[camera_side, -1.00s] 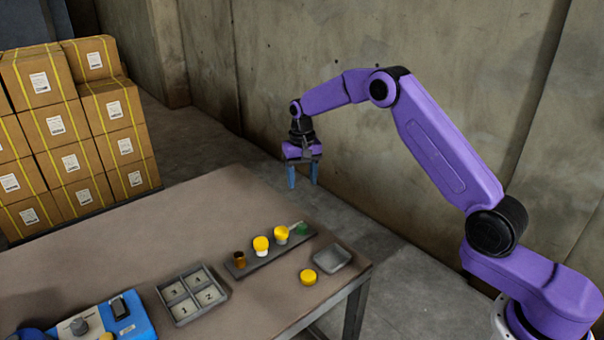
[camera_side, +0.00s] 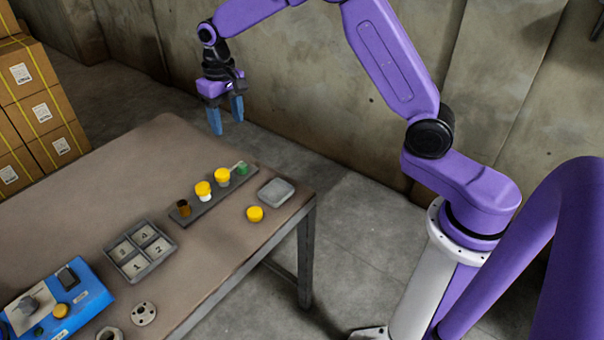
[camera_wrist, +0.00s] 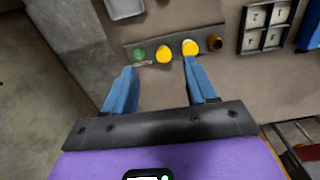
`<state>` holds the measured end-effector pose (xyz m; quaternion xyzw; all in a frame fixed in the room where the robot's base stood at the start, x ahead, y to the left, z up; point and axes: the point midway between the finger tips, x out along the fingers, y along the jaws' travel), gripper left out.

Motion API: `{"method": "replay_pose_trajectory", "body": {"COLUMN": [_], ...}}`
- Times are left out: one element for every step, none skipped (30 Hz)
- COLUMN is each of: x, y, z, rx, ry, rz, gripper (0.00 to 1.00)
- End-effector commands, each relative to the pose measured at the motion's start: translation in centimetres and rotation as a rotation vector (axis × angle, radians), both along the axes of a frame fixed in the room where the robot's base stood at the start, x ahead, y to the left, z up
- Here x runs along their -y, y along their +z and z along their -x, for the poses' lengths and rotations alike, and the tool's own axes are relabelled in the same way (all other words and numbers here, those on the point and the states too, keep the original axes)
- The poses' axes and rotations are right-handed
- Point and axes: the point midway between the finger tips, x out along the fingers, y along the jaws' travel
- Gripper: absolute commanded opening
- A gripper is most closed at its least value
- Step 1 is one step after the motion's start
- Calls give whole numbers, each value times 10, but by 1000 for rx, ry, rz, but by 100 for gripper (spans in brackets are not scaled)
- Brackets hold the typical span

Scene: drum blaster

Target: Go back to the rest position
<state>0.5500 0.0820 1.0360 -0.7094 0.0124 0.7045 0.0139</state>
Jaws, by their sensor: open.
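My gripper (camera_side: 227,118) is open and empty, with its two blue fingers pointing down. It hangs in the air above the far side of the table. In the wrist view the fingers (camera_wrist: 160,85) are spread apart with nothing between them. A grey rack strip (camera_side: 206,199) on the table holds a brown vial (camera_side: 183,208), two yellow-capped bottles (camera_side: 203,189) (camera_side: 222,176) and a green-topped item (camera_side: 242,168). The rack strip also shows beyond the fingers in the wrist view (camera_wrist: 176,54).
A yellow cap (camera_side: 255,214) and a grey tray (camera_side: 276,191) lie near the table's right edge. A four-compartment numbered box (camera_side: 139,248) and a blue device (camera_side: 62,298) stand to the left. Stacked cartons (camera_side: 42,114) stand behind at far left. A concrete wall (camera_side: 300,90) is behind my arm.

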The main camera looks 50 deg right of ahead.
Motion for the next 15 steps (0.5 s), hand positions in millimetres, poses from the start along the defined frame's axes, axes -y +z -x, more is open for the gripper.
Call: {"method": "replay_pose_trajectory", "body": {"x": [-8,-13,-19,-23,-26,-30,-33,-36,-38,-40,-42,-43,-44,-44,-44], "y": [8,11,15,18,21,25,28,30,33,35,37,40,41,43,45], "z": [15,23,35,45,54,67,77,87,100,111,121,135,146,156,171], "rx": [3,4,4,5,5,7,7,7,8,9,10,10,10,11,11], "ry": [49,79,117,146,175,214,243,271,310,340,369,407,437,466,504], "rz": [-1,-1,-1,-2,-2,-1,-2,-2,-3,-2,-3,-4,-4,-3,-4], "gripper": [57,57,57,57,57,57,57,57,57,57,57,57,57,57,57]}}
